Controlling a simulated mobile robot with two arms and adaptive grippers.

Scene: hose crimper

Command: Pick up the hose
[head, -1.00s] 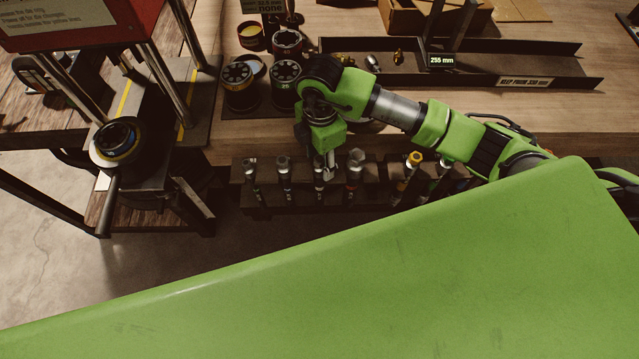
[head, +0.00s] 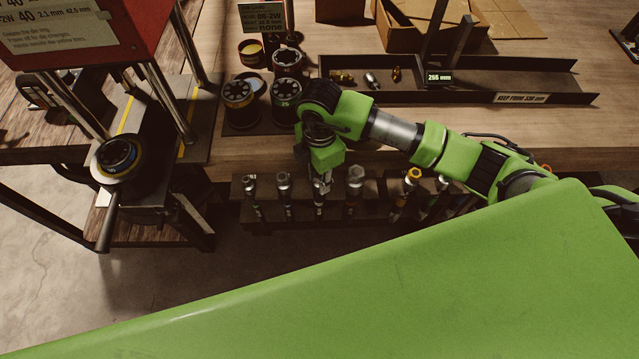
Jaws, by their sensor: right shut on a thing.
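Several hoses with metal end fittings hang upright in a dark rack along the front of the bench. From the left they include one hose (head: 251,187), a second hose (head: 284,187), a larger silver-ended hose (head: 354,180) and a yellow-ended hose (head: 412,178). My right gripper (head: 321,186) points down at the rack, between the second hose and the larger silver-ended one. It is shut on the top of a hose (head: 319,203) there, whose upper end is partly hidden by the fingers. The hose still stands in the rack row. My left gripper is not in view.
The crimper (head: 120,157) with its red housing stands at the left. Die sets (head: 241,98) sit on the bench beside my right arm. A dark tray (head: 480,92) with small fittings and a 255 mm display lies behind. A cardboard box (head: 412,25) stands further back.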

